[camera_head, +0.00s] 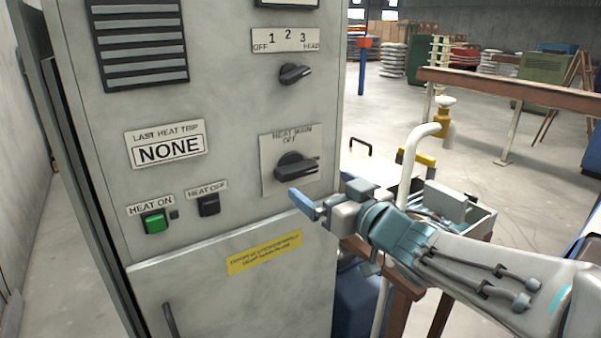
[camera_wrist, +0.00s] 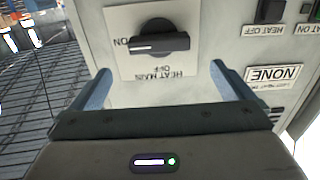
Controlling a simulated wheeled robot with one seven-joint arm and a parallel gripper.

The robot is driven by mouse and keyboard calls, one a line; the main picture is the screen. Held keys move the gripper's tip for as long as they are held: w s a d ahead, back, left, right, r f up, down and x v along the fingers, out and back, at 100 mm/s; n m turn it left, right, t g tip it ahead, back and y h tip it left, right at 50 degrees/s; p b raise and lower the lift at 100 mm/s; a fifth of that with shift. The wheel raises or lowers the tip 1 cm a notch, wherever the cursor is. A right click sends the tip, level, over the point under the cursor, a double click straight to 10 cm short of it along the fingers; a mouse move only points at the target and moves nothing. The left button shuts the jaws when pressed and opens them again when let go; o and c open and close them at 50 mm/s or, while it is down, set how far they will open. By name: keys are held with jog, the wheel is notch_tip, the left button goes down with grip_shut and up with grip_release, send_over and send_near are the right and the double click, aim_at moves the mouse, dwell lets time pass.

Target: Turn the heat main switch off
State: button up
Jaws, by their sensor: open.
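The heat main switch (camera_head: 295,168) is a black rotary knob on a pale label plate on the grey cabinet front. In the wrist view the knob (camera_wrist: 158,41) appears upside down, its white pointer line toward the ON mark, with OFF at the plate's other edge. My gripper (camera_head: 305,206) is just below and in front of the knob, apart from it. In the wrist view its two blue fingers (camera_wrist: 160,85) are spread wide with nothing between them, and the knob lies beyond their tips. The head view shows the fingers nearly edge-on.
A green HEAT ON button (camera_head: 154,223) and a black HEAT OFF button (camera_head: 208,206) sit left of the switch. A smaller rotary selector (camera_head: 295,74) is above it. A white pipe (camera_head: 411,165) and a brown rail (camera_head: 510,90) stand to the right.

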aim_at(301, 171)
jog(key=x, duration=0.8)
jog(key=shift+w+a, duration=0.25)
